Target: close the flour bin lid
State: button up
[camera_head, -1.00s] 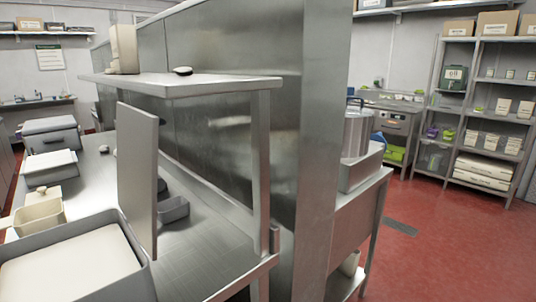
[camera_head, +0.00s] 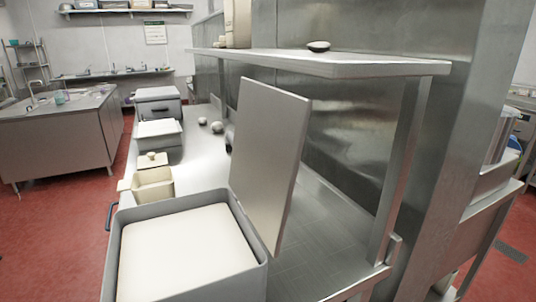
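The flour bin (camera_head: 262,276) is a grey open-topped box at the front of the steel counter, filled almost to the rim with something smooth and off-white (camera_head: 180,252). Its flat grey lid (camera_head: 268,155) stands raised and nearly upright along the bin's right side, so the bin is open. My gripper is not in view.
A steel shelf (camera_head: 330,64) on a post (camera_head: 402,170) overhangs the counter behind the lid. A cream container (camera_head: 153,185) and grey lidded bins (camera_head: 158,104) stand beyond the flour bin. Red floor (camera_head: 50,225) lies clear at left, before another steel counter (camera_head: 55,140).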

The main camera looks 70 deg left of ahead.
aim_at(271, 123)
jog(key=i, duration=2.55)
jog(key=u, duration=3.35)
jog(key=k, duration=0.55)
jog(key=u, duration=1.4)
jog(key=i, duration=0.45)
jog(key=z, duration=0.05)
